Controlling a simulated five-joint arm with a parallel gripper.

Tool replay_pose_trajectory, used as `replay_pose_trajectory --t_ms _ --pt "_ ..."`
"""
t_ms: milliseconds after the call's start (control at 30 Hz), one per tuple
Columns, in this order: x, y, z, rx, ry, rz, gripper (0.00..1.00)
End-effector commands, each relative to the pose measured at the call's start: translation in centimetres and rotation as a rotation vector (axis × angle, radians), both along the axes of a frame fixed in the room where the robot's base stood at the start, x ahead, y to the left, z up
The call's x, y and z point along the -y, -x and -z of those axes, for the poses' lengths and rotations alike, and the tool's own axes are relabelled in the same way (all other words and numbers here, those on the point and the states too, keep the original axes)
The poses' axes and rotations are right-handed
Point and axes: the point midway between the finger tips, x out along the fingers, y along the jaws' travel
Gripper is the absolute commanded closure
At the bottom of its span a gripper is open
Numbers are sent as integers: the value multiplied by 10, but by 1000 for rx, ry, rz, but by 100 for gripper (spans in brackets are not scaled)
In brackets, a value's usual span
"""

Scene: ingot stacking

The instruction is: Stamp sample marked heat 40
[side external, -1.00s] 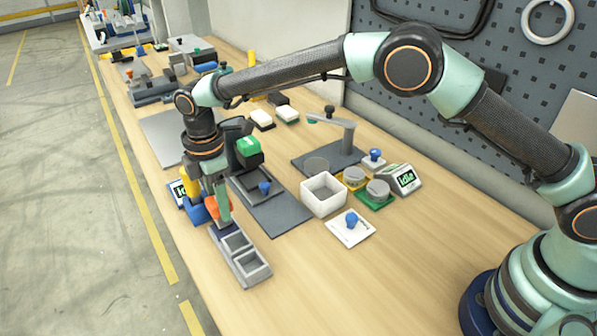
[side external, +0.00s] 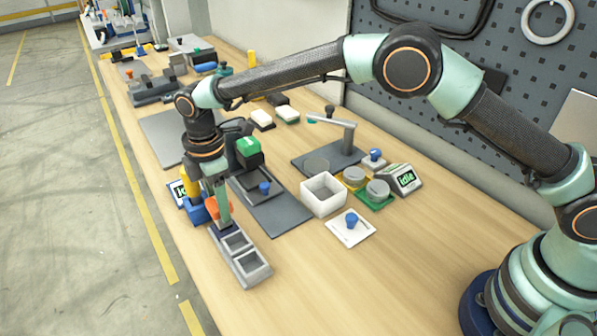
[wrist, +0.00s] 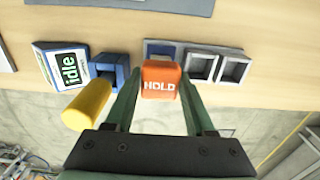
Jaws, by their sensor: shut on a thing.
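My gripper (wrist: 161,78) is shut on an orange block marked HOLD (wrist: 159,82), which sits between its two green fingers. The orange block (side external: 212,207) also shows in the side view, low at the far end of a grey rack (side external: 262,281). Two open compartments of the rack show in front of it; the gripper hides the compartment under the block. I cannot tell whether the block touches the rack. No heat 40 marking is readable. A blue-knobbed piece (side external: 351,219) stands on a white card, another (side external: 264,187) on a dark plate.
Beside the rack are a blue holder (wrist: 106,68), a yellow cylinder (wrist: 88,104) and an idle display (wrist: 68,66). A green-topped device (side external: 248,147), a white open box (side external: 323,206) and a lever press (side external: 343,136) stand nearby. The bench front is clear.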

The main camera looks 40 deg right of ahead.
Motion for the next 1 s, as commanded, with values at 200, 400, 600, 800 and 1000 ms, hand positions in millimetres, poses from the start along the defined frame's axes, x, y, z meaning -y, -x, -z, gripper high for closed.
replay_pose_trajectory --t_ms 200,400,600,800,1000 --pt "0 0 2 0 0 0 81" --pt "0 0 5 0 0 0 81" --pt "0 0 7 -1 0 0 81" --pt "0 0 7 0 0 0 81" --pt "0 0 7 0 0 0 81"
